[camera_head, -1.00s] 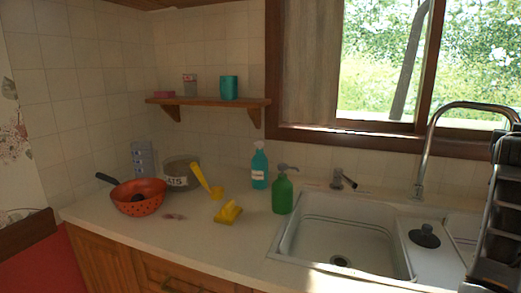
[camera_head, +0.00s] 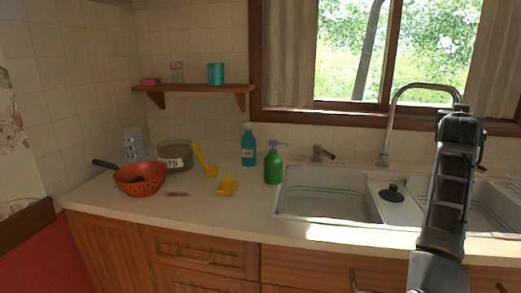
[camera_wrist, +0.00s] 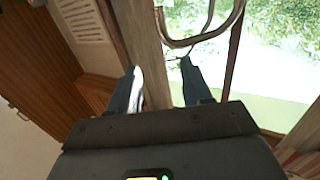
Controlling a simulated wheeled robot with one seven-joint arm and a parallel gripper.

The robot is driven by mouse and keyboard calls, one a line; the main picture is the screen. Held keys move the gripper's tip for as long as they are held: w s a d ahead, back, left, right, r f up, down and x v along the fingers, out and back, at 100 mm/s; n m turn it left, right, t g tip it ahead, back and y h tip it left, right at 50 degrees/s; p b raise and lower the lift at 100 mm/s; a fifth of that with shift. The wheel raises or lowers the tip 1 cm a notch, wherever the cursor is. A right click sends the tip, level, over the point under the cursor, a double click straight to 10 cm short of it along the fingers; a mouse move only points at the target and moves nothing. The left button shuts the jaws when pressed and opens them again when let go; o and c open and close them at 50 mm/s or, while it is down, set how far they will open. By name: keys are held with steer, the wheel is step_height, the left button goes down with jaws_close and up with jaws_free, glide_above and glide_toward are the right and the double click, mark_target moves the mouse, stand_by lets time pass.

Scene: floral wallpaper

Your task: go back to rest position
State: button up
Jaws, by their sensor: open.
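My gripper (camera_wrist: 160,85) shows in the wrist view with its two fingers apart and nothing between them. Beyond the fingers are the window frame and the curved metal faucet. In the head view my arm stands upright at the right, in front of the sink, and the gripper itself cannot be made out there.
The double sink (camera_head: 330,204) and faucet (camera_head: 423,90) lie behind my arm. A shelf (camera_head: 195,88) hangs above.

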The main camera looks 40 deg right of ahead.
steer(key=w+a+f+n+t+y, duration=0.2)
steer(key=w+a+f+n+t, duration=0.25)
steer(key=a+f, duration=0.75)
steer(key=w+a+f+n+t+y, duration=0.2)
steer(key=w+a+f+n+t, duration=0.25)
steer(key=a+f, duration=0.65)
steer(key=s+a+f+n+t+y, duration=0.1)
steer(key=s+a+f+n+y, duration=0.15)
steer(key=a, duration=0.75)
steer(key=s+a+f+n+t+y, duration=0.1)
steer(key=s+a+f+n+y, duration=0.2)
steer(key=a, duration=0.7)
steer(key=s+a+f+n+t+y, duration=0.1)
steer(key=s+a+t+y, duration=0.3)
steer(key=a, duration=0.6)
steer(key=s+a+r+g+y, duration=0.2)
steer(key=s+a+r+y, duration=0.2)
steer(key=s+a, duration=0.6)
steer(key=s+n, duration=0.1)
steer(key=s, duration=0.3)
steer(key=shift+s+a+g, duration=0.25)
steer(key=shift+a+g, duration=0.1)
steer(key=shift+g, duration=0.05)
steer(key=shift+c, duration=0.6)
steer(key=shift+d, duration=0.15)
